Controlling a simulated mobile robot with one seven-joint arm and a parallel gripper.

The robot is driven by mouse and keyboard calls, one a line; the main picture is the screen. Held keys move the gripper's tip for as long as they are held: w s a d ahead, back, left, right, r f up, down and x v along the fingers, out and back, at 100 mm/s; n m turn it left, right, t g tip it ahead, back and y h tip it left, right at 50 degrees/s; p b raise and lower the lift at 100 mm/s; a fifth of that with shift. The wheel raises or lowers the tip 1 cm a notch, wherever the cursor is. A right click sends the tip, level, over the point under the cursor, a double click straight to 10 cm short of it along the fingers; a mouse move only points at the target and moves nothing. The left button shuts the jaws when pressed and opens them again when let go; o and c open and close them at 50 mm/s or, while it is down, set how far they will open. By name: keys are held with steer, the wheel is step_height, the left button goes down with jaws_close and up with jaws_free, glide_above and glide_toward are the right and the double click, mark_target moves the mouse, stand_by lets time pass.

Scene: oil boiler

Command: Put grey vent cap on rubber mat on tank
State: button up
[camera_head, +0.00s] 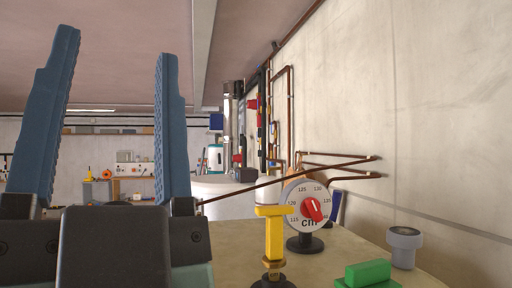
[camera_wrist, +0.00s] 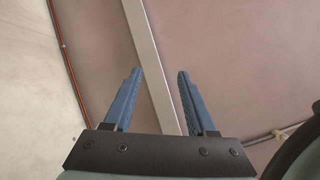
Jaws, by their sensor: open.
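The grey vent cap (camera_head: 405,245), a short grey cylinder with a wider top, stands upright at the right end of the beige surface in the head view, close to the wall. My gripper (camera_head: 116,50) is large in the left of the head view, its two blue fingers pointing up, apart and empty. It is well left of the cap and not touching it. In the wrist view my gripper (camera_wrist: 159,74) is also open, with only ceiling and wall beyond it. I cannot make out the rubber mat in either view.
A yellow T-shaped handle (camera_head: 274,235), a round dial with a red knob (camera_head: 307,204) and a green block (camera_head: 368,275) stand left of the cap on the beige surface (camera_head: 345,252). Copper pipes (camera_head: 330,157) run along the right wall. A workbench area (camera_head: 130,180) lies far back.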

steer(key=w+d+f+m+g+h, duration=0.1)
steer(key=w+d+f+h, duration=0.3)
steer(key=d+h, duration=0.4)
steer(key=h, duration=0.4)
steer(key=shift+m, duration=0.4)
